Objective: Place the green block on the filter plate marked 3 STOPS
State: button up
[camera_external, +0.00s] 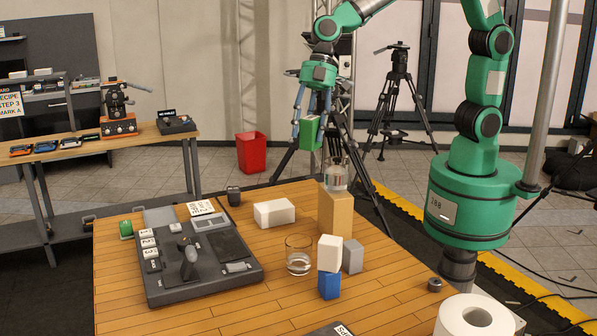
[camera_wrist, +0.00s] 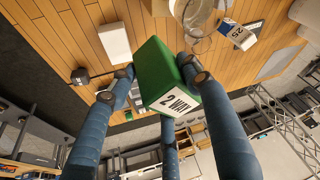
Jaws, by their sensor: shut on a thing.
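My gripper (camera_external: 311,122) is raised above the far side of the wooden table, with its fingers closed around a green block (camera_external: 308,136). In the wrist view the green block (camera_wrist: 160,72) sits tilted between the blue fingers of my gripper (camera_wrist: 162,84). A white label on its end reads something like "2 WAY". A dark plate (camera_external: 330,330) with partly visible lettering lies at the table's front edge, cut off by the frame. I cannot read it fully, so I cannot confirm it is the 3 STOPS plate.
A dark control panel (camera_external: 160,290) fills the table's left side. A paper roll (camera_external: 470,318) is front right.

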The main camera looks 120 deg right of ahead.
jog(key=w+a+f+n+g+y+p, duration=0.1)
jog(key=w+a+n, duration=0.15)
jog(key=a, duration=1.75)
jog(key=w+a+n+g+y, duration=0.15)
jog(key=a+n, duration=0.25)
jog(key=a, duration=1.6)
notch_tip(320, 180, down, 18)
jog(key=shift+w+d+h, duration=0.2)
jog(key=shift+h, duration=0.15)
jog(key=shift+t, duration=0.25)
jog(key=w+a, duration=0.2)
jog(key=w, duration=0.2)
jog(key=w+a+f, duration=0.1)
jog(key=w+a, duration=0.1)
jog(key=w, duration=0.3)
jog(key=w+a+p, duration=0.1)
jog(key=w+a, duration=0.2)
jog(key=w, duration=0.2)
jog(key=shift+w+f, duration=0.2)
jog(key=shift+f, duration=0.05)
jog(key=shift+f, duration=1.7)
